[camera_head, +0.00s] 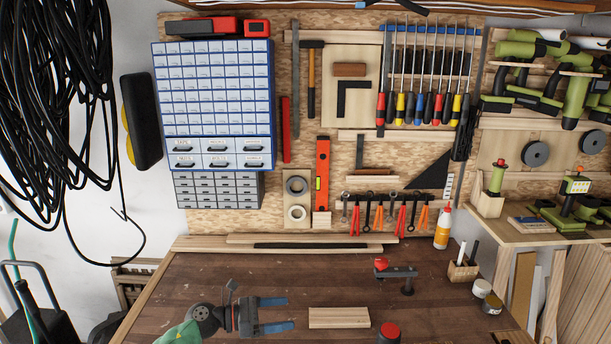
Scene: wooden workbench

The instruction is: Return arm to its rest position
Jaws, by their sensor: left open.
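My left gripper (276,314) is over the lower left of the wooden workbench (190,275). Its two blue fingers point right and stand apart, with nothing between them. A pale wooden block (338,317) lies on the bench to the right of the fingertips, apart from them. My right gripper does not show.
A dark clamp-like tool with a red knob (397,272) stands on the bench. A red round item (389,331) is near the front. Jars (491,303) and a pen holder (462,273) are at the right. Planks (300,239) lie along the back. The bench's middle is clear.

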